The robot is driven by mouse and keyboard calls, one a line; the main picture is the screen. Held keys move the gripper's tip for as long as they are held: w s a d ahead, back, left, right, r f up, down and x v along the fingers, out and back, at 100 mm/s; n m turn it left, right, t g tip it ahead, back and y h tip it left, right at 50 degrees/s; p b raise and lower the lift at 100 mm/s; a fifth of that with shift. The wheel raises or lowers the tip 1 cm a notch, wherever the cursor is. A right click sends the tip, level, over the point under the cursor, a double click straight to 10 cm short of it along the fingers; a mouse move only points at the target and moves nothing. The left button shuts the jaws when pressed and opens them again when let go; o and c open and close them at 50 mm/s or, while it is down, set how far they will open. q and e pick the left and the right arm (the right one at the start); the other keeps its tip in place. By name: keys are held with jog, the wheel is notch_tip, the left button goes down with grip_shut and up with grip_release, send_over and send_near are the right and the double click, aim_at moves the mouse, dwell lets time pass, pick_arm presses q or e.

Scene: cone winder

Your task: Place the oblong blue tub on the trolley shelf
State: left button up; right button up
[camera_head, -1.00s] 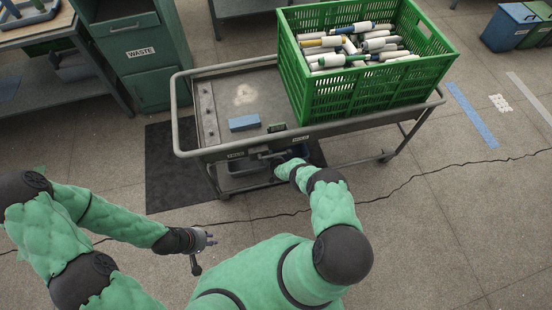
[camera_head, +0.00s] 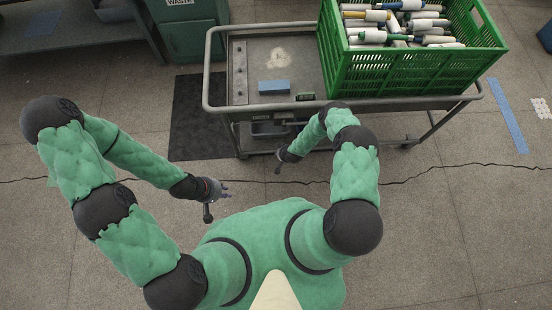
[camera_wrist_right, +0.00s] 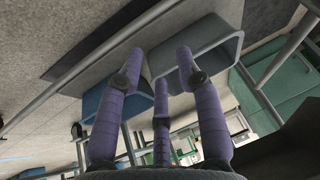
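In the right wrist view a blue tub (camera_wrist_right: 92,104) lies behind my left finger, partly hidden, with a grey tub (camera_wrist_right: 228,44) to its right. My right gripper (camera_wrist_right: 160,75) has its fingers spread, with nothing between them. In the head view this gripper (camera_head: 280,164) is in front of the trolley (camera_head: 240,108), low and apart from it. A dark bluish tub (camera_head: 268,128) shows partly under the trolley's top deck; I cannot tell if it is the same blue tub. My left gripper (camera_head: 217,195) is open and empty over the floor.
A green crate (camera_head: 400,72) of yarn cones fills the right of the trolley top. A small blue block (camera_head: 274,87) lies on the bare left part. A dark mat (camera_head: 197,130) lies left of the trolley. A green waste cabinet (camera_head: 190,40) stands behind. The front floor is clear.

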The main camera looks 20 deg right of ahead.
jog(key=s+a+r+g+y, duration=0.1)
jog(key=s+a+r+g, duration=0.1)
jog(key=s+a+r, duration=0.45)
jog(key=s+a+r+g+y, duration=0.2)
jog(key=s+r, duration=0.2)
jog(key=s, duration=0.5)
jog(key=s+r, duration=0.2)
jog(key=r, duration=0.7)
jog(key=s+r, duration=0.2)
jog(key=r, duration=0.8)
jog(key=shift+a+r+g, duration=0.3)
jog(key=shift+a+g, duration=0.1)
jog(key=shift+a, duration=0.05)
